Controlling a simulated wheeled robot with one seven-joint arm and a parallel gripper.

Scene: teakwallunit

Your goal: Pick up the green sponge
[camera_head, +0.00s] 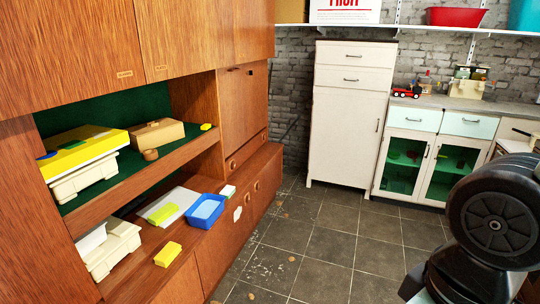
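A yellow-green flat block (161,214), which may be the green sponge, lies on a pale grey sheet (184,203) on the lower shelf of the wooden wall unit, left of a blue tray. A small white and green block (228,191) lies on the same shelf just right of the tray; I cannot tell which of the two is the sponge. A brighter yellow block (167,254) lies near the shelf's front edge. My gripper is not in view; only a dark part of my arm shows at the lower right, far from the shelf.
The blue tray (190,221) stands on the lower shelf (199,240). White crates (113,248) are at its left end. The tiled floor (315,245) before the unit is clear.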

